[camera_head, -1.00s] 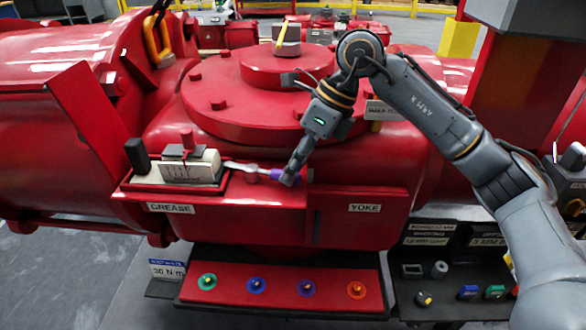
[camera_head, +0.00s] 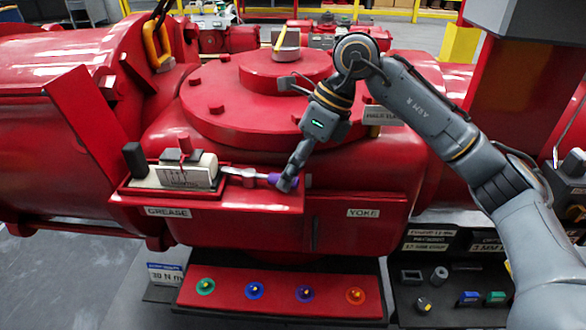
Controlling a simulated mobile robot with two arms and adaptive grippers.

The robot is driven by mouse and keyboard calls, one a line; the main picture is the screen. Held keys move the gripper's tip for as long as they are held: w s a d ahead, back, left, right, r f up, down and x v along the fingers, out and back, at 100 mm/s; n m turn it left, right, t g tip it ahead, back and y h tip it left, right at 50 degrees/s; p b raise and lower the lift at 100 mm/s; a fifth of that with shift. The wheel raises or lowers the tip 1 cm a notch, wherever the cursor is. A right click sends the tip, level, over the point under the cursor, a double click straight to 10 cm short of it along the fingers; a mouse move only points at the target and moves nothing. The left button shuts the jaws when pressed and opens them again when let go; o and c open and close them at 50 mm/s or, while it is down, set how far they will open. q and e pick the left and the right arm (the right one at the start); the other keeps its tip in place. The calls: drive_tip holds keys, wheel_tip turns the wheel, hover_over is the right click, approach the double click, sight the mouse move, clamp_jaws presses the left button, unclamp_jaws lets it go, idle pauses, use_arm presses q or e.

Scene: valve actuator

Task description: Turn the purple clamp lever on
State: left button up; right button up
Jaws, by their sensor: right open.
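A tool with a silver shaft and a purple handle (camera_head: 273,179) lies on the red ledge beside the grease tray. My right gripper (camera_head: 287,183) is open at the right end of this handle and partly covers it. I cannot tell whether it touches it. On the red panel at the front sits a purple round fitting (camera_head: 304,292) with a small yellow piece on top. It stands in a row with a green fitting (camera_head: 205,286), a blue fitting (camera_head: 254,290) and an orange fitting (camera_head: 355,295). My left gripper is out of view.
The red valve housing (camera_head: 240,110) fills the middle. A tray with a cream block (camera_head: 190,171) sits left of the gripper. A dark shelf with small parts (camera_head: 440,274) is at lower right. The space just above the fitting panel is clear.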

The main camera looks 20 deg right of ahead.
drive_tip(key=shift+r, duration=0.1)
drive_tip(key=v, duration=1.1)
drive_tip(key=shift+d+r, duration=0.2)
drive_tip(key=shift+r, duration=0.15)
